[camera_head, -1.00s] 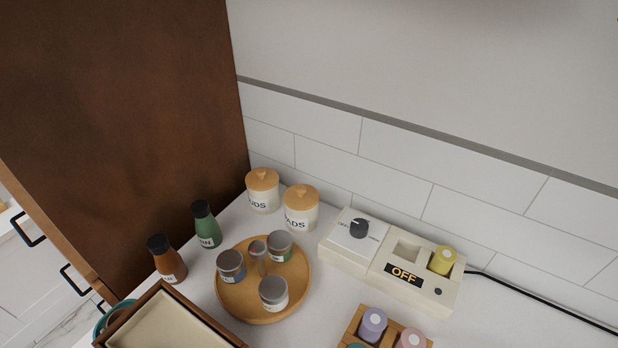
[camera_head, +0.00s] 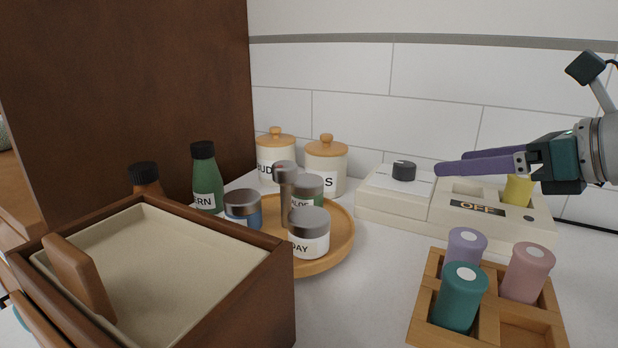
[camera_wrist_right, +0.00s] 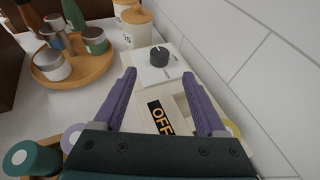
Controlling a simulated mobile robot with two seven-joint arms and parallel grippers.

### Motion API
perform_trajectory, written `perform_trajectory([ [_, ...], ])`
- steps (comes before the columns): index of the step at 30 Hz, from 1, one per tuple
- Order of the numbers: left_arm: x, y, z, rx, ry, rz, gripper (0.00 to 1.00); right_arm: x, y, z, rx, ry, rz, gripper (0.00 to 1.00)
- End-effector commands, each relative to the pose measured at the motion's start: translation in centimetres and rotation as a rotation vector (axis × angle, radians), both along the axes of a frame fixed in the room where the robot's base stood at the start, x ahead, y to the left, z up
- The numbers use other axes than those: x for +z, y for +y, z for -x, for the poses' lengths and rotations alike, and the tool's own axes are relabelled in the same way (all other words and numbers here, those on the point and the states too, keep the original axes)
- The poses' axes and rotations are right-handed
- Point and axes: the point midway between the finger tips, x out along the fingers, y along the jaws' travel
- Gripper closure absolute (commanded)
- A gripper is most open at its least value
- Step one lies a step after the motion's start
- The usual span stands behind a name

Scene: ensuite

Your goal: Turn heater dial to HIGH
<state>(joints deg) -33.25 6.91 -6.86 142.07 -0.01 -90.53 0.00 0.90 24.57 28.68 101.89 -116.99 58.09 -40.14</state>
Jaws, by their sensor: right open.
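The heater (camera_head: 386,207) is a cream box against the tiled wall, with a display reading OFF (camera_head: 477,208). Its black dial (camera_head: 404,170) stands on a white plate at the left end. The dial also shows in the right wrist view (camera_wrist_right: 159,56), ahead of the fingers, with a pale pointer mark; the lettering around it is too small to read. My right gripper (camera_head: 452,161) comes in from the right, above the heater. Its purple fingers are apart and empty in the right wrist view (camera_wrist_right: 163,90), and they do not touch the dial. My left gripper is not in view.
A wooden tray (camera_head: 335,241) with several jars stands left of the heater, with two lidded canisters (camera_head: 325,165) behind. A rack (camera_head: 426,300) of rollers is in front. A yellow roller (camera_head: 517,190) sits in the heater. A brown box (camera_head: 250,320) fills the front left.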

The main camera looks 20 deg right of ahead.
Motion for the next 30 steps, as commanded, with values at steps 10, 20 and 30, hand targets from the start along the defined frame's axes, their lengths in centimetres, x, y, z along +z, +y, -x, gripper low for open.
perform_trajectory([
  [10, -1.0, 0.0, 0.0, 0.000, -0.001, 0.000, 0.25, -2.3, 1.6, -5.7, 0.001, -0.004, -0.009, 0.26],
  [20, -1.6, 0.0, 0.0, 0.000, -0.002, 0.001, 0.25, -3.3, 2.3, -8.1, 0.002, -0.003, -0.005, 0.26],
  [30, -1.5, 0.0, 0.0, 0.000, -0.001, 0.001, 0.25, -3.3, 2.3, -8.1, 0.001, -0.003, -0.004, 0.39],
])
